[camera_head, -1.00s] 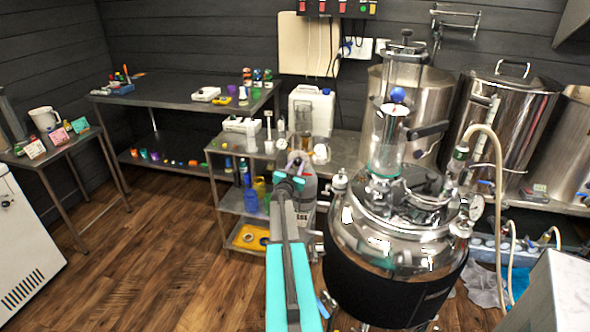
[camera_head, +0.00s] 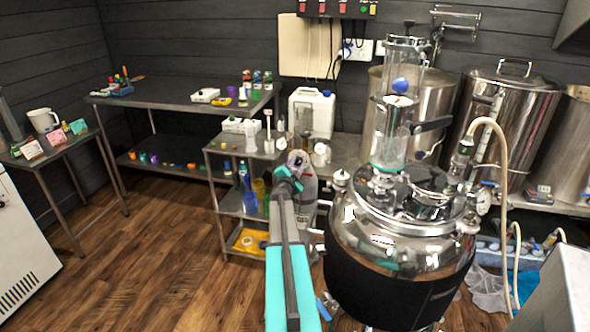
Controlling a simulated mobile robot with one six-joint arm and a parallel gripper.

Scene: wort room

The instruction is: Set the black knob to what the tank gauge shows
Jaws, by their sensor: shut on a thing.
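The steel tank (camera_head: 400,225) stands right of centre with a black lower jacket. A round white gauge (camera_head: 482,201) sits on its right shoulder; its reading is too small to make out. My gripper (camera_head: 298,160) is in front of the back bench, left of the tank, at the far end of my teal-and-grey arm. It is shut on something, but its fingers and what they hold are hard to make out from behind. I cannot pick out the black knob; the gripper and wrist may hide it.
A small round dial (camera_head: 320,155) stands beside my gripper. A white jug (camera_head: 311,112) is behind it. A shelf cart (camera_head: 240,205) with bottles stands to the left. A glass column (camera_head: 395,130) rises from the tank. The wooden floor (camera_head: 150,255) at left is clear.

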